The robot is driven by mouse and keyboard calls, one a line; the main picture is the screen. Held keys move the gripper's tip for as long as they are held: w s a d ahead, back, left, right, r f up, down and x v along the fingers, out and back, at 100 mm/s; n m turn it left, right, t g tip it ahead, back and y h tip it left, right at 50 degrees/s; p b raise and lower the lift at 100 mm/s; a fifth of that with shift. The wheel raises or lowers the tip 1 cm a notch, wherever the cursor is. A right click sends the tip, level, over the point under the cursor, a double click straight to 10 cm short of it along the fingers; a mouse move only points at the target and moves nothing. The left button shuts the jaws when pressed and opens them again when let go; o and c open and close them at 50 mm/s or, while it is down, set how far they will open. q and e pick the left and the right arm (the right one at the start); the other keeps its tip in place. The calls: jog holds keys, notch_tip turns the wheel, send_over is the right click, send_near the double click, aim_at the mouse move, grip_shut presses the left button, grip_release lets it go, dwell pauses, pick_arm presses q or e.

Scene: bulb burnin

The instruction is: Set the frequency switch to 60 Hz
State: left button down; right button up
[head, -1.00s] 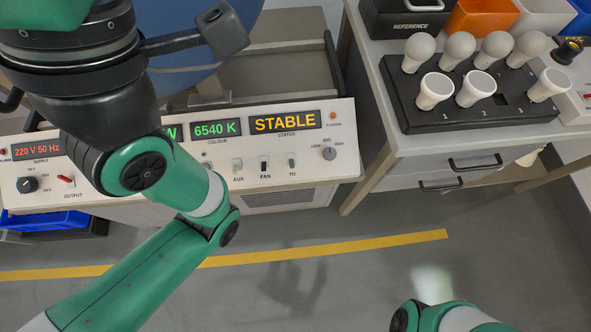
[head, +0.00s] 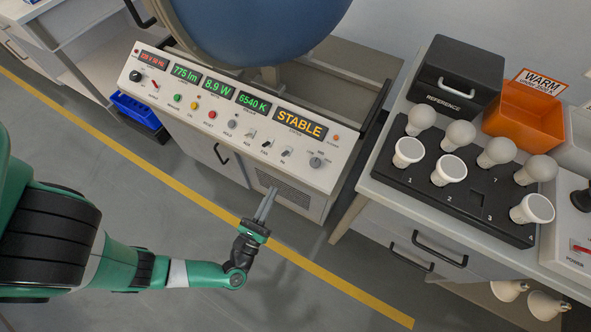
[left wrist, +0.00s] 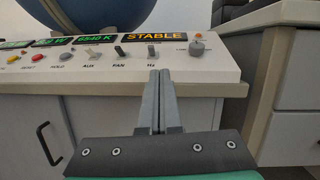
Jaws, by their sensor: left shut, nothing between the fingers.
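The frequency switch is the small toggle labelled Hz (head: 286,151) on the sloped console panel (head: 235,140), right of the AUX and FAN toggles. It also shows in the left wrist view (left wrist: 151,50), just beyond my fingertips. The red supply display (head: 153,58) at the panel's left end is too small to read surely now. My left gripper (head: 269,193) is shut and empty, in front of the console, below the Hz switch in the head view and apart from it. In the left wrist view its fingers (left wrist: 161,73) point toward the panel. My right gripper is out of view.
A round knob (head: 316,162) sits right of the Hz switch. A bulb rack (head: 465,204) and a black REFERENCE box (head: 455,80) stand on the bench at right. A blue dome rises behind the panel. Open floor lies in front of the console.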

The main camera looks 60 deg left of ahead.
pick_arm(q)
jog(key=s+a+m+h, duration=0.1)
jog(key=s+a+m, duration=0.1)
jog(key=s, duration=0.1)
jog(key=b, duration=0.1)
send_near(286, 155)
jog(key=shift+t, duration=0.3)
jog(key=w+a, duration=0.4)
jog(key=shift+w+a, duration=0.2)
jog(key=shift+w, duration=0.2)
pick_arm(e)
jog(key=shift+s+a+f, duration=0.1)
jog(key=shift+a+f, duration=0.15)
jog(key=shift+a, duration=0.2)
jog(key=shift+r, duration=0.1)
